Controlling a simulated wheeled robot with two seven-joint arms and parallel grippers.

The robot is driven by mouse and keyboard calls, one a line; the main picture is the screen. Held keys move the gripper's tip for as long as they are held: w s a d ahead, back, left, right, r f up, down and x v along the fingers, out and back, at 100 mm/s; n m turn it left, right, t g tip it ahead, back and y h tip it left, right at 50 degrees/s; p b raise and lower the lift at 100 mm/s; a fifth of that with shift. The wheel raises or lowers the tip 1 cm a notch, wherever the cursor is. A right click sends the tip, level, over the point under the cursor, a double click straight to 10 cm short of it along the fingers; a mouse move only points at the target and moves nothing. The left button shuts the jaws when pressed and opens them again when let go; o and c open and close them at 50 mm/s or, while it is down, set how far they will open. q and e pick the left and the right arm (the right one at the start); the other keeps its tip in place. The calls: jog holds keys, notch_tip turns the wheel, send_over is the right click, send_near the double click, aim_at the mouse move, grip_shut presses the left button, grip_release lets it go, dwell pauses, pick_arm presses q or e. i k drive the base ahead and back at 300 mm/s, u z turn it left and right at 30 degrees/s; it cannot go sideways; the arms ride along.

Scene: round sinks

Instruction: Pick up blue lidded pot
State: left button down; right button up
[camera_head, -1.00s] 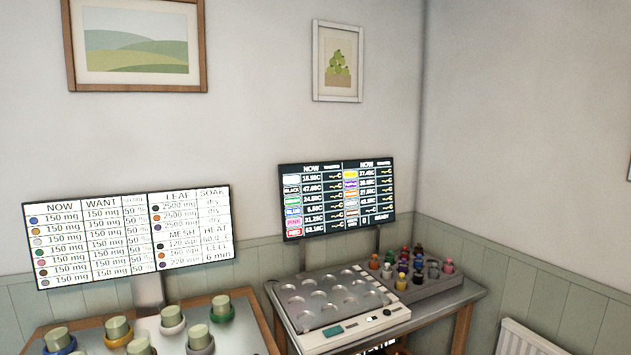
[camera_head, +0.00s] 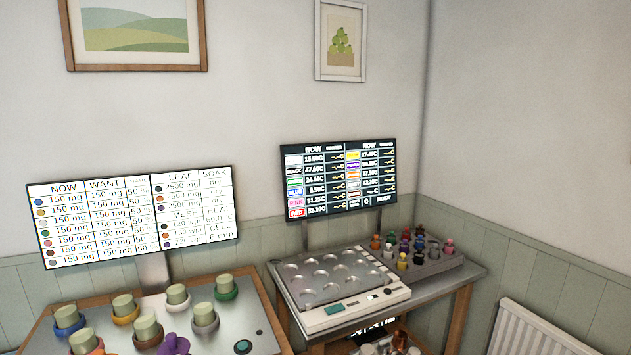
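A pot with a blue band and a pale green cylindrical top (camera_head: 68,321) stands upright at the left of the near table. It is the only blue-banded one that I can make out there. Neither of my grippers is in the head view, so their place relative to the pot cannot be seen.
Similar pots stand close by, with yellow (camera_head: 123,309), orange (camera_head: 87,343), brown (camera_head: 147,331), grey (camera_head: 204,318), white (camera_head: 177,297) and green (camera_head: 225,287) bands. A purple object (camera_head: 173,345) is at the lower edge. A second table holds a device with round wells (camera_head: 335,285) and small coloured bottles (camera_head: 417,250).

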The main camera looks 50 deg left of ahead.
aim_at(419, 242)
jog(key=u, duration=0.6)
jog(key=i, duration=1.55)
jog(key=z, duration=0.6)
